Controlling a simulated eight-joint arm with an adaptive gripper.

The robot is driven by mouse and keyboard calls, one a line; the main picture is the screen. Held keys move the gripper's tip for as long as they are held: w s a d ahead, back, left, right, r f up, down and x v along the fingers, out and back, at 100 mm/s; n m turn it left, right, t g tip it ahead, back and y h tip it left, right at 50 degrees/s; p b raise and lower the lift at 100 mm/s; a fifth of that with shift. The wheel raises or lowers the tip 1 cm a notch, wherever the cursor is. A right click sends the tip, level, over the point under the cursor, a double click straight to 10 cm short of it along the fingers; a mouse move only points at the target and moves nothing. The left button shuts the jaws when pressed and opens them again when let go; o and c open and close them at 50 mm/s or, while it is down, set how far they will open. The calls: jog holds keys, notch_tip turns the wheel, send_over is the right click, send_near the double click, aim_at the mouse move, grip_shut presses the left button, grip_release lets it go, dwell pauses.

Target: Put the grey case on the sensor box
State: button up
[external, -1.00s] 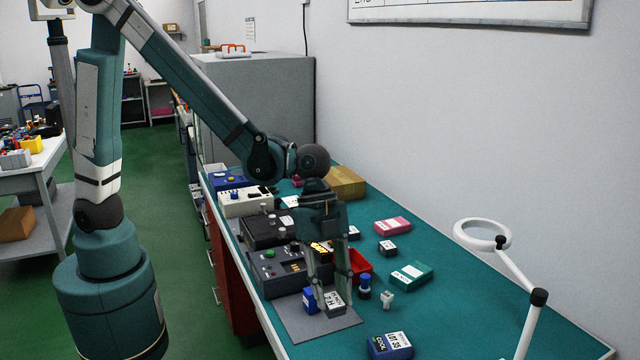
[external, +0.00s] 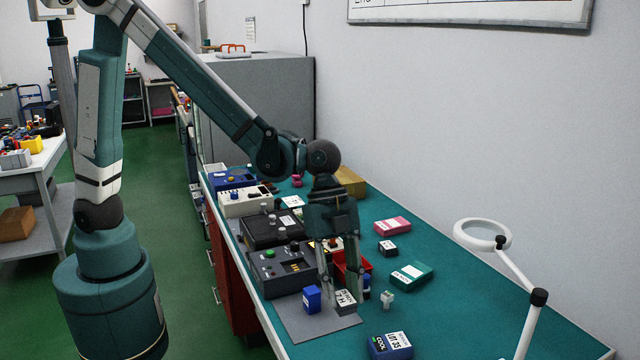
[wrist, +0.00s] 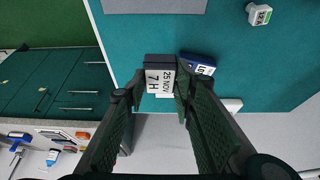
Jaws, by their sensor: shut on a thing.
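The grey case (external: 345,301) is dark grey with a white label and is held at my fingertips. In the wrist view its label (wrist: 160,79) reads "7 H" and "25 NOV". My gripper (external: 342,292) is shut on it, one finger on each side, above the right part of the grey mat. The fingers also show in the wrist view (wrist: 155,94). I cannot tell whether the case is clear of the mat. No box has a readable sensor label. A dark blue box (external: 390,346) reading "LOT 35" and "COOL" lies at the front.
A small blue box (external: 312,299) stands on the grey mat (external: 290,318), left of the case. A small white piece (external: 387,298), a green box (external: 411,276) and a red bin (external: 362,262) are nearby. Dark instruments (external: 283,268) line the left.

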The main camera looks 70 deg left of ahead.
notch_tip(320, 180, up, 4)
send_over(394, 345)
jog(key=a, duration=0.2)
jog(key=shift+s+h+b, duration=0.1)
jog(key=shift+h+b, duration=0.2)
jog(key=shift+f+b, duration=0.5)
jog(key=shift+f, duration=2.6)
jog(key=shift+f+b, duration=0.3)
jog(key=shift+f, duration=1.55)
jog(key=shift+f+b, duration=0.4)
jog(key=shift+f, duration=0.15)
jog(key=o, duration=0.9)
